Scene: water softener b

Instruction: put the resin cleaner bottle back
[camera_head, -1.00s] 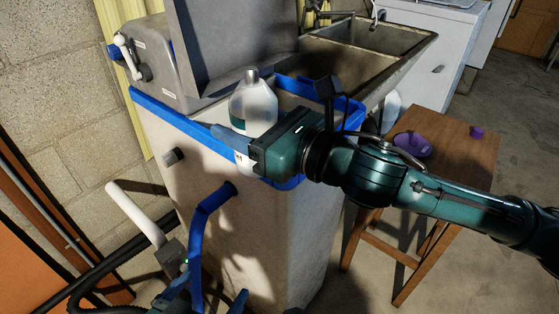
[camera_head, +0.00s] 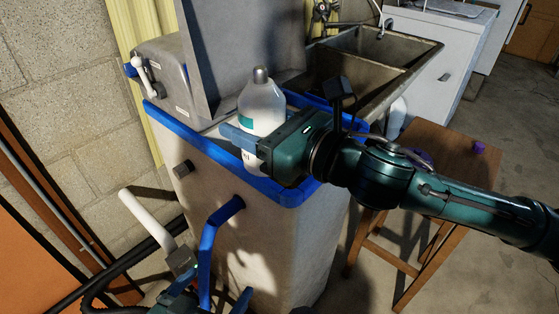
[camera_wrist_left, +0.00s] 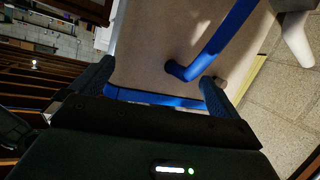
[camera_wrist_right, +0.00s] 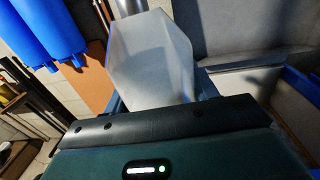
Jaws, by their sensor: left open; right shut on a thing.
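The resin cleaner bottle (camera_head: 262,108) is white with a grey cap and a teal label patch. My right gripper (camera_head: 242,142) is shut on it and holds it roughly upright at the front blue rim of the water softener tank (camera_head: 240,240). The bottle's lower part overlaps that rim in the head view; I cannot tell whether they touch. In the right wrist view the pale bottle (camera_wrist_right: 150,60) stands between the fingers. My left gripper (camera_head: 207,300) is low in front of the tank. In the left wrist view its fingers (camera_wrist_left: 155,85) are open and empty.
A grey lid panel (camera_head: 240,55) stands raised behind the bottle. A blue pipe (camera_head: 210,240) and a white pipe (camera_head: 145,215) are near my left gripper. A metal sink (camera_head: 365,60) lies behind the tank. A wooden stool (camera_head: 440,150) stands at right, partly behind my right arm.

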